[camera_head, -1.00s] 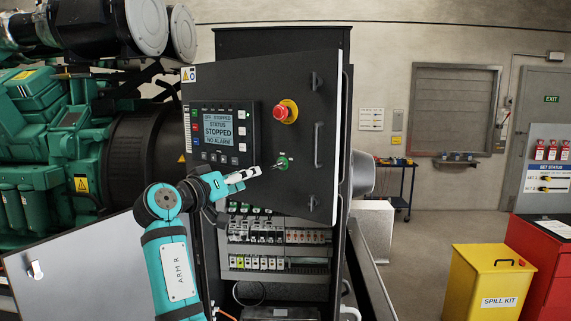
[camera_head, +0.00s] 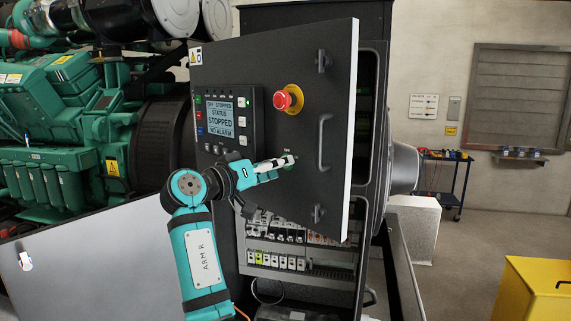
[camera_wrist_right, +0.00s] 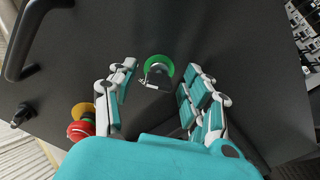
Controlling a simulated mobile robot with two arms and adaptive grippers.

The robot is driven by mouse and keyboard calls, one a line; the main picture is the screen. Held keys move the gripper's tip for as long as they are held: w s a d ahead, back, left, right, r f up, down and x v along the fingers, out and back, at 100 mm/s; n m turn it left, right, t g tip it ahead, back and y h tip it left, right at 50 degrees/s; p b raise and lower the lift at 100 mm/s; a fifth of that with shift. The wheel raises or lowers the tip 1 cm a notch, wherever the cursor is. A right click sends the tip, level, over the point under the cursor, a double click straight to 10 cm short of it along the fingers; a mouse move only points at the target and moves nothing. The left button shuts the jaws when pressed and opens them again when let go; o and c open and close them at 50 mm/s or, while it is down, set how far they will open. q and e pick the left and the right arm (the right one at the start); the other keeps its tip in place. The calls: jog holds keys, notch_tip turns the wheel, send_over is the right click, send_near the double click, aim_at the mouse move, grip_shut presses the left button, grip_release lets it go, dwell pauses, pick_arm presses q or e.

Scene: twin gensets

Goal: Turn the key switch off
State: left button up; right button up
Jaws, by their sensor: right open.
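The key switch (camera_wrist_right: 158,71) has a green ring and a small metal key, on the dark door of the control cabinet. In the wrist view it lies between the two spread fingers of my right gripper (camera_wrist_right: 160,82), slightly beyond their tips, with a clear gap to each side. The controller display (camera_head: 218,119) on the same door reads STOPPED and NO ALARM. My left gripper is not in view.
A red emergency stop button (camera_head: 288,99) sits above the key switch on the door. A door handle (camera_head: 324,142) is to its right. The door stands open over breakers (camera_head: 278,262). A yellow box (camera_head: 535,290) stands on the floor at right.

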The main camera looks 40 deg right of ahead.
jog(key=shift+a+r, duration=0.1)
jog(key=shift+a, duration=0.2)
jog(key=shift+c, duration=0.8)
grip_shut()
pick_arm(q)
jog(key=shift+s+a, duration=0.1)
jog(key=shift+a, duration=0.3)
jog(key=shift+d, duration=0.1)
pick_arm(e)
jog(key=n+p, duration=0.1)
jog(key=n, duration=0.3)
jog(key=shift+d+n, duration=0.1)
jog(key=shift+n, duration=0.3)
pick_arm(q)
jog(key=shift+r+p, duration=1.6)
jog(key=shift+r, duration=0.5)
pick_arm(e)
jog(key=shift+n, duration=3.5)
